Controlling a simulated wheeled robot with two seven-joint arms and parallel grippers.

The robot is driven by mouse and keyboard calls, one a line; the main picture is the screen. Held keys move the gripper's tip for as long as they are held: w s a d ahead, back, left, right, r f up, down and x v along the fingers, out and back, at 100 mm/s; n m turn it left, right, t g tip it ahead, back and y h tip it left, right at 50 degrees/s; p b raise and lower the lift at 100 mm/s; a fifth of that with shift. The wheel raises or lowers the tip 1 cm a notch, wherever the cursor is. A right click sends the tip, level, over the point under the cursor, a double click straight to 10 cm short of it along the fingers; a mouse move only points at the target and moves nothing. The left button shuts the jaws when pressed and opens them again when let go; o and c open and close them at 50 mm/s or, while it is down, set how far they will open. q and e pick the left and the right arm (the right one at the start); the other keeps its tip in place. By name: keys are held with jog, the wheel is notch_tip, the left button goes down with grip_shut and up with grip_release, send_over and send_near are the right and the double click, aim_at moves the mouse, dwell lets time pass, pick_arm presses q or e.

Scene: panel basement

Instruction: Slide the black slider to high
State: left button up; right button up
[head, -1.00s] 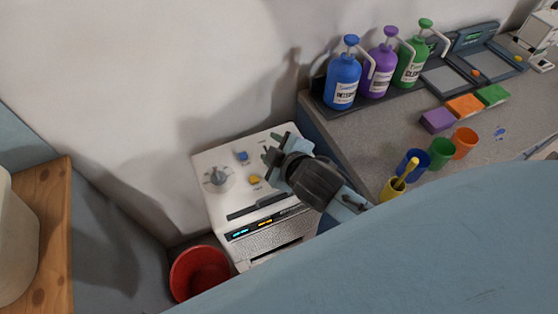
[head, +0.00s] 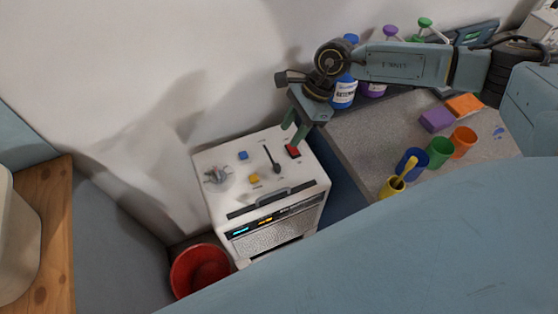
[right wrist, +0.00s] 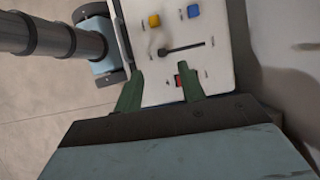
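The black slider (head: 277,168) is on the sloped white top of the machine (head: 232,192). Its knob sits at the near end of a thin dark slot in the head view. In the right wrist view the black slider (right wrist: 163,52) is at the left end of the slot. The labels are too small to read. My right gripper (head: 296,133) is above the panel's far right corner, near the red switch and apart from the slider. In the right wrist view its two green fingers (right wrist: 158,80) are spread with nothing held. My left gripper is not in view.
A red switch (head: 292,151), a blue button (head: 243,155), a yellow button (head: 254,180) and a grey dial (head: 217,175) share the panel. A dark handle (head: 272,203) runs along its front. A counter (head: 375,135) with bottles and cups stands right; a red bucket (head: 200,270) is below left.

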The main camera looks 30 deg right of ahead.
aim_at(277, 166)
jog(key=shift+h, duration=0.4)
jog(key=x, duration=0.8)
jog(key=d+x, duration=0.1)
jog(key=x, duration=0.4)
jog(key=shift+s+d+f, duration=0.1)
jog(key=shift+f, duration=0.15)
grip_shut()
